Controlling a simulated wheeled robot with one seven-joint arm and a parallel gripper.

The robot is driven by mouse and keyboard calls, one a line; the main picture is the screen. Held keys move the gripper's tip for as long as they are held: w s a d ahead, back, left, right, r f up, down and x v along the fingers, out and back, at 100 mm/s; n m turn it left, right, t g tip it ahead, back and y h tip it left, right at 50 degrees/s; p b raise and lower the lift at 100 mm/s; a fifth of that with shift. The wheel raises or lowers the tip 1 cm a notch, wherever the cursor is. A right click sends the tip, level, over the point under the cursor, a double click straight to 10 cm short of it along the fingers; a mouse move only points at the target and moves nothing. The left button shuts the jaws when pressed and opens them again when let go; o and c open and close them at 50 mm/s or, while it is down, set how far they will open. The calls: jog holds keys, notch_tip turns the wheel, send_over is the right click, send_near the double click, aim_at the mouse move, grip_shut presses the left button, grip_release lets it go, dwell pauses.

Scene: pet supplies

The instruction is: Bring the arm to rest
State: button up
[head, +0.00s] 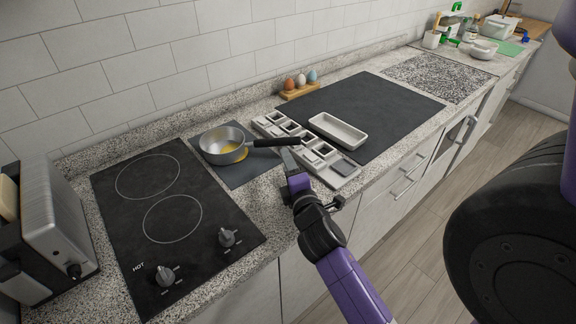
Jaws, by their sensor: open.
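My purple and black arm reaches from the lower right over the counter's front edge. My gripper (288,160) is open, between the saucepan and the grey compartment tray (342,170). Its fingers are small in view and nothing shows between them.
A black cooktop (205,245) with two knobs lies left, beside a toaster (62,240). A white rectangular dish (338,131) stands on a dark board (400,105). Bowls and bottles crowd the far end.

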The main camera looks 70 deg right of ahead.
dwell(0.5)
